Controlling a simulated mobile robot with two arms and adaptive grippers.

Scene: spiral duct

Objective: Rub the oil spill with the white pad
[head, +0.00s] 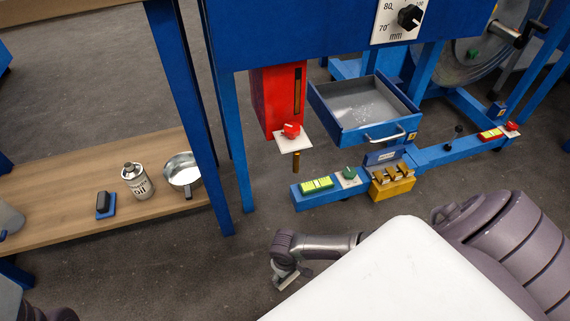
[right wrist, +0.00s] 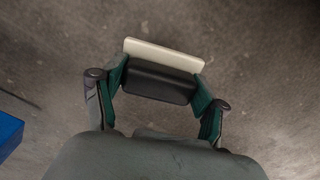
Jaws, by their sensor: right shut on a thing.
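The white pad (right wrist: 163,54) has a black grip (right wrist: 158,83). My right gripper (right wrist: 155,92) is shut on that black grip, with one green-lined finger on each side. The pad's white face points away from the palm, over bare grey floor. In the head view my right gripper (head: 288,274) is low in the middle, above the floor, and the pad is hard to make out there. I cannot make out an oil spill in either view. My left gripper is not clearly in view.
A low wooden shelf (head: 60,190) at left holds an oil can (head: 137,181), a metal pot (head: 182,172) and a blue pad with black handle (head: 104,204). A blue machine with an open drawer (head: 370,105) and red box (head: 275,95) stands ahead. Floor between is clear.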

